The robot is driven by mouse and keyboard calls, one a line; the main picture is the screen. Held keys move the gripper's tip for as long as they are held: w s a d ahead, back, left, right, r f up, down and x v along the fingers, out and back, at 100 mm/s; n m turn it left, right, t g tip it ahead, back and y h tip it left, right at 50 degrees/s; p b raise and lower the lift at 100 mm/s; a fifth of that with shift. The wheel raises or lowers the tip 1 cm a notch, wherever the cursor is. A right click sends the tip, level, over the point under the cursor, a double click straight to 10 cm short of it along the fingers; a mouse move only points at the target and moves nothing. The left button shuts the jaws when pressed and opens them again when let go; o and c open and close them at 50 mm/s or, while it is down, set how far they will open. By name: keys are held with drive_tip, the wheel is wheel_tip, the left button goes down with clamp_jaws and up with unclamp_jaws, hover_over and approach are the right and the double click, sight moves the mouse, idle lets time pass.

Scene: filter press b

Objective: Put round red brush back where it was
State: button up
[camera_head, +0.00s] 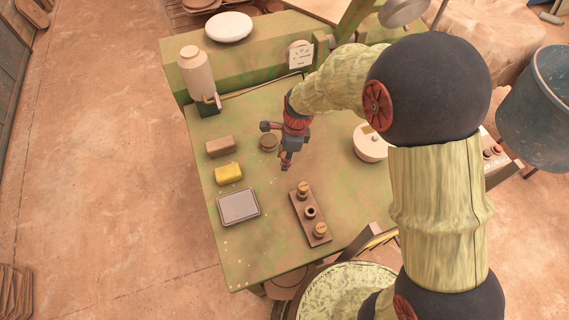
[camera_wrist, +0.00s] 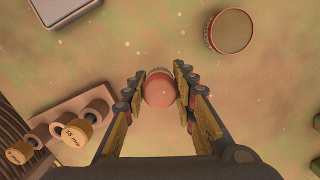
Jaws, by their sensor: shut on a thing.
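My gripper (camera_head: 287,165) is over the green table, left of the white lidded bowl and above the brown rack. In the wrist view my gripper (camera_wrist: 161,73) is shut on a round reddish thing, seemingly the round red brush (camera_wrist: 160,91), seen end-on between the fingers. I cannot make it out clearly in the head view. The brown rack (camera_head: 299,207) has a yellowish-topped piece at each end and a dark round opening in the middle. The rack also shows at lower left in the wrist view (camera_wrist: 62,111).
A round brown-rimmed disc (camera_head: 269,142) lies near my gripper. A brown block (camera_head: 220,147), yellow sponge (camera_head: 228,174) and grey tray (camera_head: 239,207) line the left side. The white bowl (camera_head: 369,147) stands right. Table between tray and rack is clear.

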drive_tip(key=shift+w+a+f, duration=0.15)
drive_tip(key=shift+w+f, duration=0.1)
drive_tip(key=shift+f, duration=0.15)
drive_tip(key=shift+w+f+b, duration=0.1)
drive_tip(key=shift+f+b, duration=0.75)
drive_tip(key=shift+f, duration=0.65)
drive_tip(key=shift+f, duration=0.1)
drive_tip(key=o, duration=1.1)
drive_tip(key=r+p, duration=0.1)
drive_tip(key=r, duration=0.3)
drive_tip(key=d+r+p, duration=0.1)
drive_tip(key=r, duration=0.3)
drive_tip(key=r+p, duration=0.2)
drive_tip(key=r, duration=0.2)
drive_tip(key=shift+d, duration=0.35)
drive_tip(key=shift+r, duration=0.15)
